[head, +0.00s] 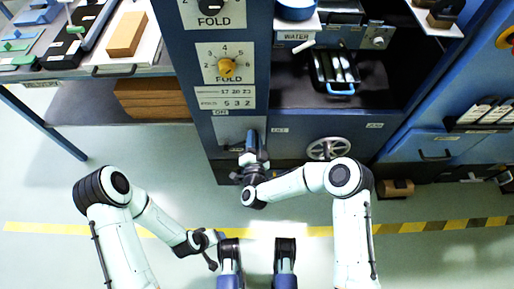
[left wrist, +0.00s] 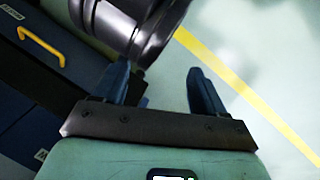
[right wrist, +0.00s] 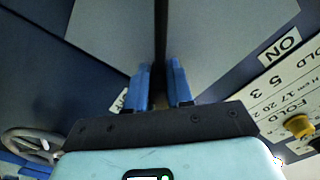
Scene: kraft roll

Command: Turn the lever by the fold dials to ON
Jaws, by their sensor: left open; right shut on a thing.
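The lever (right wrist: 161,38) shows in the right wrist view as a dark bar running up from between the fingers, in front of a grey plate (right wrist: 105,30). My right gripper (right wrist: 161,84) is shut on it. In the head view my right gripper (head: 252,140) is at the cabinet front below the fold dials, and it hides most of the lever. The ON label (head: 220,112) is at the plate's upper left, and the OFF label (head: 280,130) is to its right. A yellow fold dial (head: 227,68) sits above. My left gripper (left wrist: 165,88) is open and empty, away from the cabinet.
A handwheel (head: 328,149) is on the cabinet front, right of my right gripper. A tray with a blue handle (head: 340,91) sits in the recess above it. A bench with a wooden block (head: 127,34) stands at the left. The floor around my left arm is clear.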

